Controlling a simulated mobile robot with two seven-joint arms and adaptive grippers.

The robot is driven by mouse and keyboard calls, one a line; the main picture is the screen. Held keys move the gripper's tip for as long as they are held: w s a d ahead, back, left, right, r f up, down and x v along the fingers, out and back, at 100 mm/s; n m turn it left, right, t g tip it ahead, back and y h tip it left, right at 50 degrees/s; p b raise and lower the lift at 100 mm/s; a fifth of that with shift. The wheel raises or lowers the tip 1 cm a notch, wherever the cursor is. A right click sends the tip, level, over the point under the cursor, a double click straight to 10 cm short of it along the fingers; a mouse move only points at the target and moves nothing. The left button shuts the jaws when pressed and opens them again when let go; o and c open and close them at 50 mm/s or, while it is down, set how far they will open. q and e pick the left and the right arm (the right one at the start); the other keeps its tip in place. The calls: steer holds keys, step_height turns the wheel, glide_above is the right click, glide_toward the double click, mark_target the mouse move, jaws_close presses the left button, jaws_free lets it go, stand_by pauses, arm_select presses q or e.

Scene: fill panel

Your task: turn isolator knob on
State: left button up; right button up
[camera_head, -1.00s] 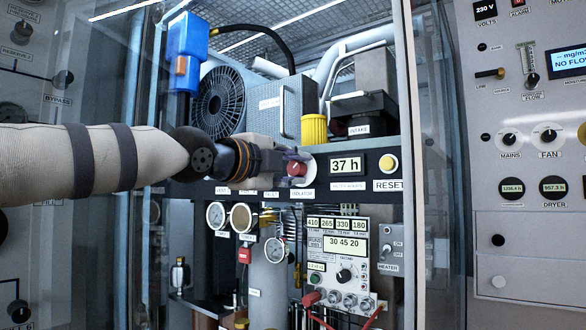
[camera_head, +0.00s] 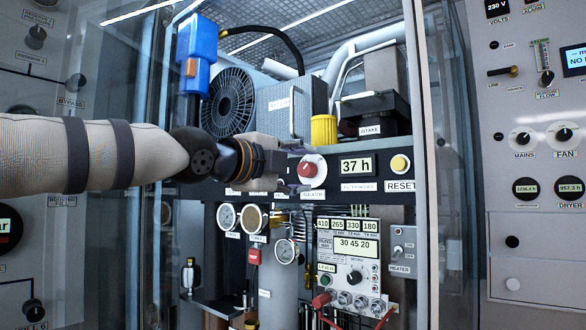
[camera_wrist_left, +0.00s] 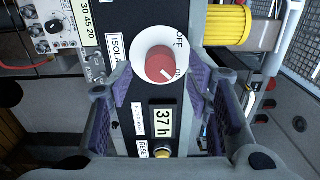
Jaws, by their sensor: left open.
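The isolator knob (camera_head: 308,168) is red on a round white base, on the dark strip left of the 37 h display. In the left wrist view the red knob (camera_wrist_left: 160,66) sits between OFF and ON marks. A pale mark on it appears to be on the ON side, though it is small. My left gripper (camera_head: 296,170) is open, just left of the knob in the head view. In the left wrist view its purple-padded fingers (camera_wrist_left: 160,88) stand on either side of the knob, apart from it. My right gripper is not in view.
The hour display (camera_head: 357,166) and yellow reset button (camera_head: 399,164) are to the right. A yellow cylinder (camera_head: 324,130) stands above the knob. Gauges (camera_head: 228,216) and a controller box (camera_head: 350,262) with red plugs are below. A glass door edge (camera_head: 425,130) stands at the right.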

arm_select(q)
steer(key=v, duration=0.6)
